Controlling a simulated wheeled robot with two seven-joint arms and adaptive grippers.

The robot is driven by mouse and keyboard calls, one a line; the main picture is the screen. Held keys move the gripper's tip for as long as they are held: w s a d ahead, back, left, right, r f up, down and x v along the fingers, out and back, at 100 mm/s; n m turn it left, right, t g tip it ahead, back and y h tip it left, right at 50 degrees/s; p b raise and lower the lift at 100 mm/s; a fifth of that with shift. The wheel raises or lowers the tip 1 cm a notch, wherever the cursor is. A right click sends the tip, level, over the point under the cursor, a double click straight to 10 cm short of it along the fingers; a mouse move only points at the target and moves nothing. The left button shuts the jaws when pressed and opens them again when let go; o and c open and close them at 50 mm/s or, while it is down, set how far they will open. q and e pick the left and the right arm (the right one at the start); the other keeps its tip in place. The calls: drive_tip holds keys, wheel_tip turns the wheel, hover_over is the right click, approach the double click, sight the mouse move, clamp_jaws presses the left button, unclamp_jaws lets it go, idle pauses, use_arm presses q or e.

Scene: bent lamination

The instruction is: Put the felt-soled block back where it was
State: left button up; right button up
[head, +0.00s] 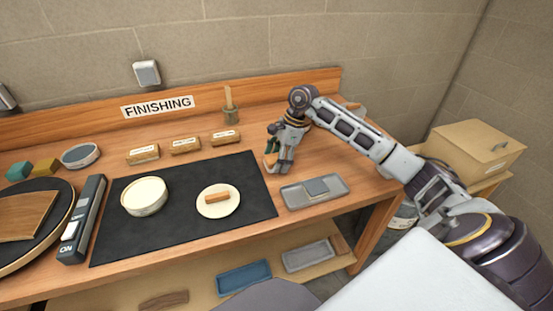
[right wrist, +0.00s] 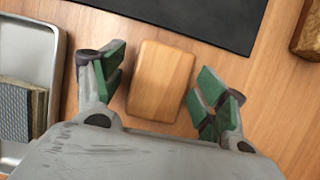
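A plain wooden block (right wrist: 162,80) with rounded edges lies on the wooden bench top in the right wrist view, between my right gripper's fingers. Its underside is hidden, so I cannot tell whether it has a felt sole. My right gripper (right wrist: 160,95) is open, its green-padded fingers on either side of the block with a gap showing at each side. In the head view the right gripper (head: 278,163) points down at the bench between the black mat and the metal tray, largely covering the block. My left gripper is out of view.
A metal tray (head: 338,191) holding a grey-blue block (head: 316,187) stands close to the right gripper. A black mat (head: 115,240) carries a round cream tub (head: 145,197) and a pale disc (head: 229,210) with a small wooden piece. Several labelled wooden blocks (head: 185,146) stand behind the mat.

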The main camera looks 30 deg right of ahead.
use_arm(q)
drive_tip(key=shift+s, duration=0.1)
use_arm(e)
drive_tip(key=shift+r, duration=0.15)
drive_tip(key=shift+d+r, duration=0.15)
drive_tip(key=shift+r, duration=0.15)
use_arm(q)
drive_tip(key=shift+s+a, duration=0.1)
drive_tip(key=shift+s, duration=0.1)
use_arm(e)
drive_tip(key=w+v, duration=0.1)
drive_tip(key=v, duration=1)
drive_tip(key=shift+s, duration=0.5)
